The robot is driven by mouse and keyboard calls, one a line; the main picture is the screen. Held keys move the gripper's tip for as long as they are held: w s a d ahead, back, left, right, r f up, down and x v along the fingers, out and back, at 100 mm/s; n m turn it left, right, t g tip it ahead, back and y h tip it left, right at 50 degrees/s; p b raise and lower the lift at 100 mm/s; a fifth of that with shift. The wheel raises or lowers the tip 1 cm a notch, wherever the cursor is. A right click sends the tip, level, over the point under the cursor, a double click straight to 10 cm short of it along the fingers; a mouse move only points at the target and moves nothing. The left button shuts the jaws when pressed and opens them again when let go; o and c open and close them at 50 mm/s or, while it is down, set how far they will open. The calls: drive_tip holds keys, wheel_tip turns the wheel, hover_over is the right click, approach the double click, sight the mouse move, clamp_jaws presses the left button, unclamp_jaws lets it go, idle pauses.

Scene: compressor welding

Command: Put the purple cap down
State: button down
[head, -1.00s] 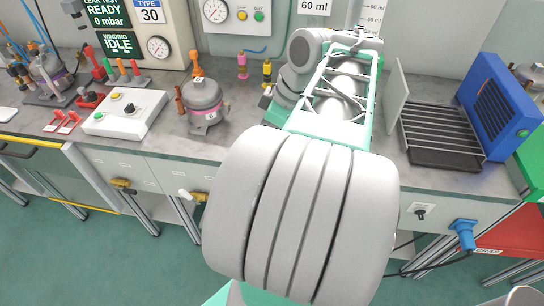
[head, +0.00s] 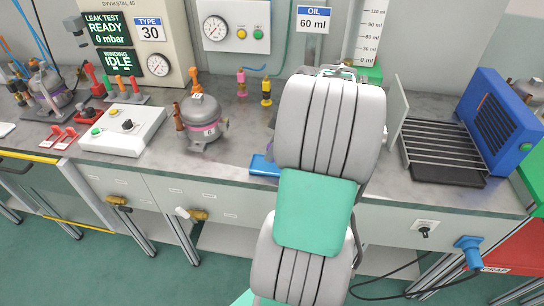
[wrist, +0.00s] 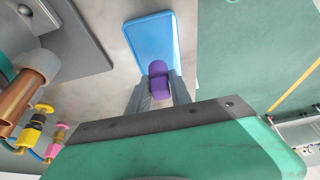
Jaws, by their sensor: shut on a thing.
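In the wrist view my gripper (wrist: 158,92) is shut on the purple cap (wrist: 158,77), with one finger on each side of it. The cap overlaps the near end of a shallow light-blue tray (wrist: 150,32) in this view. I cannot tell whether the cap touches the tray or hangs above it. The visible part of the tray is empty. In the head view only the left part of the blue tray (head: 262,166) shows, at the bench's front edge. My arm hides my gripper and the cap there.
A grey compressor (head: 201,122) with copper pipes stands left of the tray. Pink (head: 241,82) and yellow (head: 266,91) fittings stand behind. A white control box (head: 122,130) is further left. A wire rack (head: 440,146) and blue fan unit (head: 498,118) stand right.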

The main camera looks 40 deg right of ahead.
drive_tip(key=shift+f, duration=1.3)
drive_tip(key=shift+f, duration=0.1)
drive_tip(key=c, duration=1.2)
unclamp_jaws()
drive_tip(key=shift+o, duration=0.2)
drive_tip(key=p+v, duration=0.2)
drive_tip(key=v, duration=1)
drive_tip(key=w+a+m, duration=0.1)
drive_tip(key=w+a, duration=0.2)
drive_tip(key=a, duration=0.5)
drive_tip(key=w+a+m, duration=0.2)
drive_tip(key=w+a, duration=0.1)
drive_tip(key=a, duration=0.6)
drive_tip(key=s+a+f+m+h, duration=0.1)
drive_tip(key=s+a+f+m, duration=0.1)
drive_tip(key=s+a, duration=0.2)
drive_tip(key=s+a+f+m+h, duration=0.1)
drive_tip(key=s+a+f+m, duration=0.1)
drive_tip(key=a, duration=0.7)
drive_tip(key=shift+s+a+f+m+h, duration=0.3)
drive_tip(key=shift+s+a+f+h, duration=0.15)
drive_tip(key=shift+s, duration=0.45)
drive_tip(key=shift+d, duration=0.1)
